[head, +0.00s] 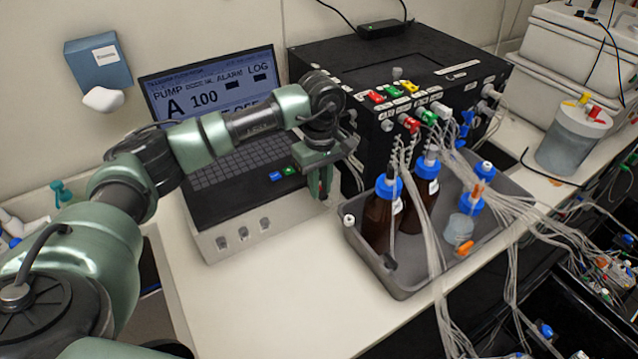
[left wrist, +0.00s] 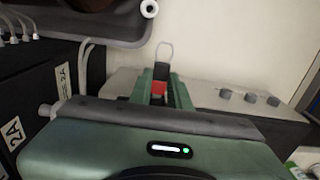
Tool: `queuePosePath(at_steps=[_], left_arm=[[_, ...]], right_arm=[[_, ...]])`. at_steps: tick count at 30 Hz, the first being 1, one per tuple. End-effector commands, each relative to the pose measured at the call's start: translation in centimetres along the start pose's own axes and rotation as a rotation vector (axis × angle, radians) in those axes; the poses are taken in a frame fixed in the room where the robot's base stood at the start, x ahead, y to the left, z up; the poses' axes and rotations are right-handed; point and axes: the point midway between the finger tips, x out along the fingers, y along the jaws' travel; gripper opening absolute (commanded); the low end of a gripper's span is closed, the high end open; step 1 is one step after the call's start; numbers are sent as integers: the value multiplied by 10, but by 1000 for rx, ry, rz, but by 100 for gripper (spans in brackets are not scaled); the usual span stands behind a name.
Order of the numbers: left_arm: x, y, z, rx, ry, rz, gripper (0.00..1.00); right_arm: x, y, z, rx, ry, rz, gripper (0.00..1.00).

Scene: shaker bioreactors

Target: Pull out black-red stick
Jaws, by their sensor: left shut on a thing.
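The black-red stick (left wrist: 160,71) shows in the left wrist view between the two green fingers of my left gripper (left wrist: 163,92). Its far end is black, and a red part sits nearer the palm. My left gripper is shut on it. In the head view my left gripper (head: 325,182) points down at the right end of the white control box (head: 262,226), beside the black cabinet. The stick is mostly hidden by the fingers there, so I cannot tell how far it sits in the box. My right gripper is not in view.
A laptop-like screen (head: 212,85) and keyboard stand behind my left arm. The black cabinet (head: 340,75) carries coloured connectors and many tubes. A grey tray (head: 408,287) with brown bottles (head: 378,215) stands right of my gripper. The white bench (head: 240,300) is clear in front.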

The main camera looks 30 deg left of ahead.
Motion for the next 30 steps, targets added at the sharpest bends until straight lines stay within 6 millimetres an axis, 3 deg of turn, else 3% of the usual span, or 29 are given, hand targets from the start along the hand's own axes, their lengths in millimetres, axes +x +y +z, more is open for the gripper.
queuePosePath(at_steps=[30], left_arm=[[0,0,18,1,0,-1,0]], right_arm=[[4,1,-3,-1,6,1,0]])
